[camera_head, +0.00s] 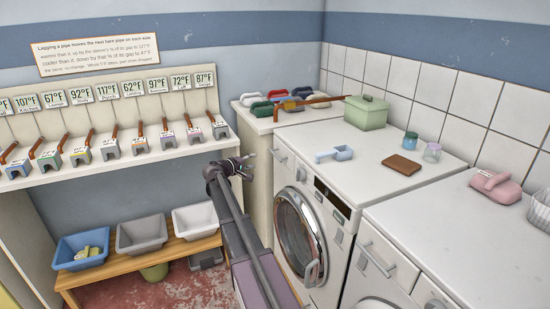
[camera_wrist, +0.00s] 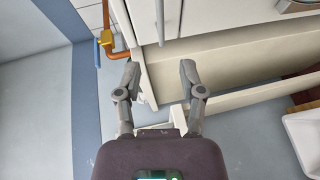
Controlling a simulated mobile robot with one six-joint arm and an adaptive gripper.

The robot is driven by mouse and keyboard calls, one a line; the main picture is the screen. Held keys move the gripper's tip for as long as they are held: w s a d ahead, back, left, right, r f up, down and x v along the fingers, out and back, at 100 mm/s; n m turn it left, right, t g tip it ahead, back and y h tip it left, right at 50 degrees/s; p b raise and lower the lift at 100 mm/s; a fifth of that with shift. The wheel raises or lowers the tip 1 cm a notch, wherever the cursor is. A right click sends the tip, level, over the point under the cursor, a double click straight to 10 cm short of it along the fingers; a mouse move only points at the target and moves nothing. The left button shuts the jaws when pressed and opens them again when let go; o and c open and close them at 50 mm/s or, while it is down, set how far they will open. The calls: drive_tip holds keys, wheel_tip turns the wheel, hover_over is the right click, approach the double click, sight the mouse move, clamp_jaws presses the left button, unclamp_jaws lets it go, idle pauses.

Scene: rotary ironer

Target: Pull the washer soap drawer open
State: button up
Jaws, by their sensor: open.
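The washer (camera_head: 340,190) is the white machine in the middle of the head view, with a round glass door (camera_head: 299,237). Its soap drawer (camera_head: 284,158) is at the upper left of its front, with a bar handle. It looks shut in the head view. My gripper (camera_head: 246,165) is left of the drawer and apart from it. In the wrist view my gripper (camera_wrist: 160,72) is open, with nothing between its fingers. A pale upright bar (camera_wrist: 160,22) lies ahead of the fingertips; I cannot tell for certain that it is the drawer handle.
A second white machine (camera_head: 450,230) with handles stands right of the washer. A scoop (camera_head: 334,154), a brown block (camera_head: 401,165) and a green box (camera_head: 366,112) are on the washer top. Left are a shelf of labelled pipes and a bench (camera_head: 130,268) with basins.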

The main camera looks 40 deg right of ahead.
sight(274, 155)
drive_tip(key=shift+d, duration=0.1)
drive_tip(key=shift+b+x, duration=1.25)
drive_tip(key=shift+x, duration=5.55)
drive_tip(key=shift+f, duration=0.1)
drive_tip(key=shift+c, duration=0.2)
clamp_jaws()
